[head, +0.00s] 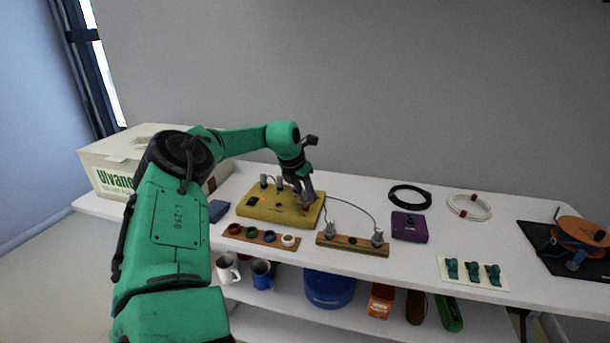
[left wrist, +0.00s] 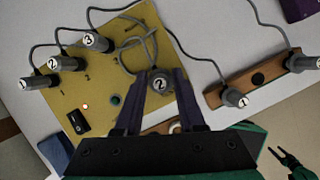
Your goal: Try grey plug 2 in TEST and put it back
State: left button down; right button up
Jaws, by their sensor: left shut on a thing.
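My left gripper (head: 304,207) is shut on grey plug 2 (left wrist: 160,82), held upright at the right part of the yellow board (head: 252,211). I cannot tell whether the plug is seated in a socket there, and the TEST label is hidden or too small to read. The wooden rack (head: 352,249) holds grey plug 1 (left wrist: 235,98) and another grey plug (left wrist: 301,63), with an empty hole between them. Other grey plugs marked 1 (left wrist: 26,83), 2 (left wrist: 54,64) and 3 (left wrist: 97,42) stand at the board's far side. My right gripper (left wrist: 281,156) is small at the lower right.
Cables loop over the board and across to the rack. A wooden strip with coloured rings (head: 264,237) lies in front of the board. A purple box (head: 409,228) and a black cable coil (head: 410,196) lie right. A large carton (head: 120,160) stands left.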

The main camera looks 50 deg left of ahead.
pick_arm(q)
jog(key=shift+f, duration=0.45)
jog(key=shift+c, duration=2.1)
grip_release()
jog(key=shift+r, duration=0.1)
jog(key=shift+r+p, duration=2.65)
jog(key=shift+r, duration=1.15)
jog(key=shift+f, duration=0.1)
